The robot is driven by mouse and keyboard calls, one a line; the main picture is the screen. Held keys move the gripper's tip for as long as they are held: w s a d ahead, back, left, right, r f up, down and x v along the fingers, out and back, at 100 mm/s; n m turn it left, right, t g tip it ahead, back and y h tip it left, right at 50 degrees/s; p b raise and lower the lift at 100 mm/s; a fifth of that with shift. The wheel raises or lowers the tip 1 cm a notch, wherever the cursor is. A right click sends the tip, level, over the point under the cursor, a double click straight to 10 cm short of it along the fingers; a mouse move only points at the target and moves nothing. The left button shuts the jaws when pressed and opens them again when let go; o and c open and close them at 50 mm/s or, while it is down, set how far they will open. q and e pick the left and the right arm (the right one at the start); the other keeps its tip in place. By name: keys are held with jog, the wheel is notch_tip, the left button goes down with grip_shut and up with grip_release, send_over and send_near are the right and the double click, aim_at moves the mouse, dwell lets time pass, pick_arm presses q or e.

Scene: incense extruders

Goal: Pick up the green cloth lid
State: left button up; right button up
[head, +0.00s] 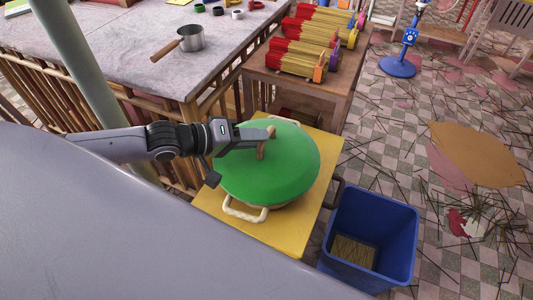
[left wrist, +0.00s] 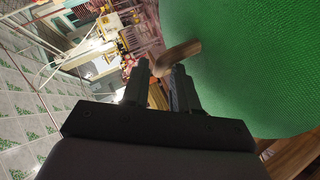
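The green cloth lid (head: 285,175) is round and domed and covers a pot with pale handles on a yellow table. A brown wooden handle (head: 262,148) stands on top of it. The lid fills the upper right of the left wrist view (left wrist: 255,75), with its handle (left wrist: 178,56) near my fingertips. My left gripper (head: 268,136) reaches over the lid from the left. Its fingers (left wrist: 157,76) are apart, with the handle's end at the gap between them; I cannot tell whether they touch it. My right gripper is not in view.
The yellow table (head: 270,237) stands beside a blue bin (head: 372,235) at right. A wooden table (head: 300,87) with bundled incense sticks is behind it. A grey-topped counter (head: 130,50) with a saucepan (head: 188,40) is at back left. Scattered sticks lie on the tiled floor.

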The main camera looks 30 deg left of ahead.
pick_arm(q)
jog(key=shift+x, duration=1.65)
grip_shut()
notch_tip(320, 180, up, 20)
jog(key=p, duration=0.2)
jog(key=s+d+f+n+y, duration=0.1)
jog(key=s+d+f, duration=0.1)
jog(key=d+f, duration=0.45)
jog(key=s+a+f+n+t+y, duration=0.2)
jog(key=s+a+f+n+y, duration=0.1)
jog(key=a+f+n+y, duration=0.1)
jog(key=shift+s+a+n+t+y, duration=0.3)
jog(key=shift+a+n+y, duration=0.3)
jog(key=shift+n+y, duration=0.75)
